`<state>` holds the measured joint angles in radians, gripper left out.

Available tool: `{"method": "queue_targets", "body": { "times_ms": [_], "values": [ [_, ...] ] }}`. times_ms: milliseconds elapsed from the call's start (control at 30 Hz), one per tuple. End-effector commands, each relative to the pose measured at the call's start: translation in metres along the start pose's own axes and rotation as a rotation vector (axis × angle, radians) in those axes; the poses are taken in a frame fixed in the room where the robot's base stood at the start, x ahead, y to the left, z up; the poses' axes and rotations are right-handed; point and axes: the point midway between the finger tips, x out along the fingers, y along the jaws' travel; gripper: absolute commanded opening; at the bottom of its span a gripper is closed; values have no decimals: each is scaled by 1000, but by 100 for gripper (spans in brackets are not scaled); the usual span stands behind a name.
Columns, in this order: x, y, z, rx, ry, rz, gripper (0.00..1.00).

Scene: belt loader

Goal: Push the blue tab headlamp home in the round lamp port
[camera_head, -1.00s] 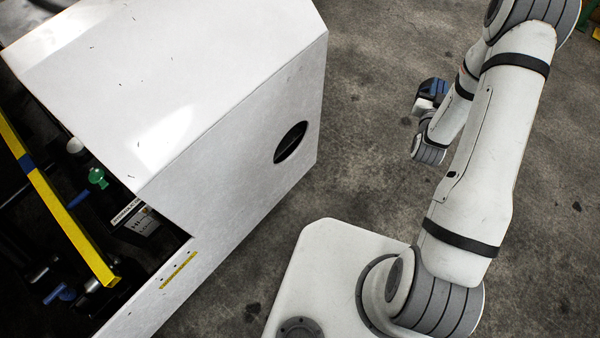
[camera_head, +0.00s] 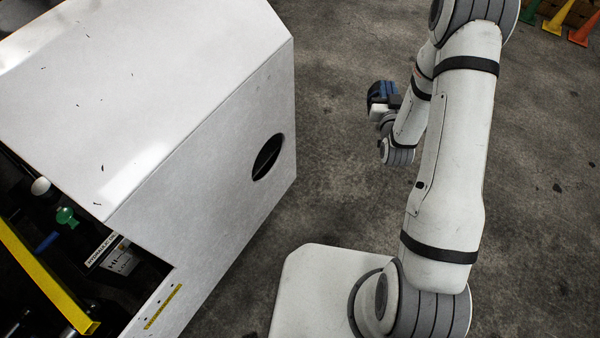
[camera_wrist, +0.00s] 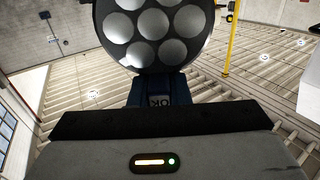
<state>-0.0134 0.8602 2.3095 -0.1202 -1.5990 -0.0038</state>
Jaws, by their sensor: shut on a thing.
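The headlamp (camera_wrist: 155,28) fills the top middle of the wrist view, a dark round body with several pale round lenses. Its blue tab (camera_wrist: 178,90) points down into my gripper (camera_wrist: 158,112), which is shut on it. In the head view my gripper (camera_head: 384,103) is small and partly hidden by my wrist, with blue and black parts at its end (camera_head: 377,90). The round lamp port (camera_head: 267,157) is a dark opening in the side of the white loader housing (camera_head: 215,170). The gripper is right of the port in the picture, with the headlamp clear of it.
The open bay at lower left holds a yellow bar (camera_head: 45,275), a green knob (camera_head: 66,217) and a white knob (camera_head: 41,186). Concrete floor (camera_head: 335,190) lies bare between housing and arm. Coloured cones (camera_head: 556,18) stand at the far top right.

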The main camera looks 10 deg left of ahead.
Motion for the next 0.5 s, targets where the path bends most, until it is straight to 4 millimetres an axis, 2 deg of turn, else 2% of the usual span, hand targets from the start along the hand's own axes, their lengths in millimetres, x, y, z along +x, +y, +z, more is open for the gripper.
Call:
{"method": "queue_targets", "body": {
  "times_ms": [33, 267, 500],
  "values": [
    [2, -9, 21, 0, 5, -35, 0],
    [4, -49, 50, -2, 7, -194, 0],
    [-2, -89, 82, -2, 6, -357, 0]
  ]
}}
